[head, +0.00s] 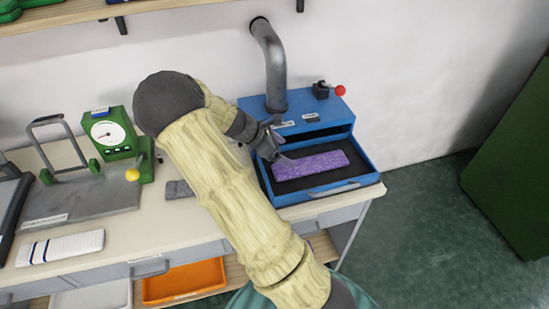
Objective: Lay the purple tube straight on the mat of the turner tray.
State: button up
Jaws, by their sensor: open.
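The purple tube (312,165) lies flat on the dark mat of the blue turner tray (325,196). It runs roughly left to right, tilted slightly up to the right, nearly in line with the tray's front edge. My gripper (279,157) is open at the tube's left end, over the tray's left part. Whether its fingers touch the tube cannot be told. My arm hides part of the tray's left side.
The blue turner with a grey pipe (270,60) and a red-knobbed lever (339,90) stands behind the tray. A green dial gauge (105,133), a grey piece (179,189) and a white striped tube (60,248) are on the bench to the left. An orange bin (184,281) sits below.

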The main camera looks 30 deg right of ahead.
jog(key=s+a+r+m+t+y, duration=0.2)
jog(key=s+a+r+m+y, duration=0.1)
jog(key=s+a+m, duration=0.4)
jog(key=s+a+r+m+t+y, duration=0.2)
jog(key=s+a+m+y, duration=0.3)
jog(key=a, duration=0.7)
jog(key=s+r+m, duration=0.1)
jog(key=s+m, duration=0.1)
jog(key=m, duration=0.1)
jog(key=shift+s+r+t+y, duration=0.25)
jog(key=shift+s+t+y, duration=0.05)
jog(key=shift+s, duration=0.1)
jog(key=shift+a, duration=0.1)
jog(key=shift+s+r+p, duration=0.15)
jog(key=shift+r+p, duration=0.25)
jog(key=shift+r, duration=0.05)
